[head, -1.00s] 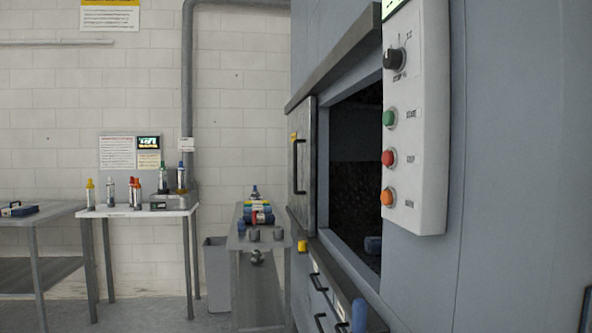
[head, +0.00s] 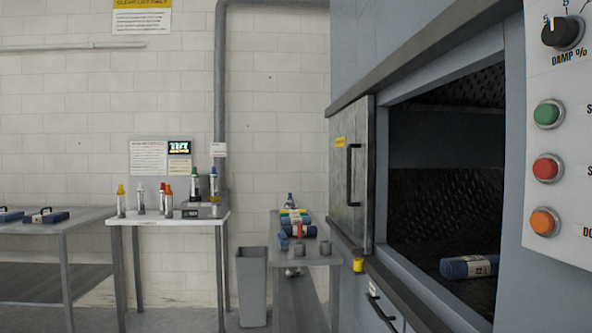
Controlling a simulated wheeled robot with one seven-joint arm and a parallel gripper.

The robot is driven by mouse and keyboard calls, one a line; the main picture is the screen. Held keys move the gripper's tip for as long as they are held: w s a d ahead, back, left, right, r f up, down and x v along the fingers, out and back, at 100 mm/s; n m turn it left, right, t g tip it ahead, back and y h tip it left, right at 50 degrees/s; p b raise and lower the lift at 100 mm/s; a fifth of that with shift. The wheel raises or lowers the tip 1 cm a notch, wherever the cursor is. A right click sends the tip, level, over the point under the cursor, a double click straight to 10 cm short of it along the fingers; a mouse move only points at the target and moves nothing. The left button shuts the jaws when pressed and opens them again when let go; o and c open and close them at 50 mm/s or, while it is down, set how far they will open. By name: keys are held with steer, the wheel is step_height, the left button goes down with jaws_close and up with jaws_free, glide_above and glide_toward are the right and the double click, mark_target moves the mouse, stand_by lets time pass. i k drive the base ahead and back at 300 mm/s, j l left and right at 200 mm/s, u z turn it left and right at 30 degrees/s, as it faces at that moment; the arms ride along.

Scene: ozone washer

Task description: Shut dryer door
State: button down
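The dryer door (head: 350,172) is a grey metal panel with a black vertical handle and a yellow label, at the left side of the dryer's opening in the head view. The door stands open, and the dark chamber (head: 440,206) shows beside it. A blue rolled bundle with a white label (head: 470,267) lies inside on the chamber floor. My gripper is not in view.
A control panel (head: 560,130) with a knob and green, red and orange buttons juts out at the right. A side table (head: 318,261) holds rolled bundles and cups. A grey bin (head: 252,287) and a bottle table (head: 150,218) stand left.

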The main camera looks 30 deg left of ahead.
mark_target(352, 130)
steer(key=i+j+u, duration=0.3)
steer(key=u, duration=0.15)
steer(key=i+j+u, duration=0.5)
steer(key=i+u, duration=0.3)
steer(key=u, duration=0.15)
steer(key=i+j, duration=0.1)
steer(key=i, duration=0.45)
steer(key=i+j, duration=0.1)
steer(key=i, duration=0.45)
steer(key=i+j+z, duration=0.1)
steer(key=i, duration=0.45)
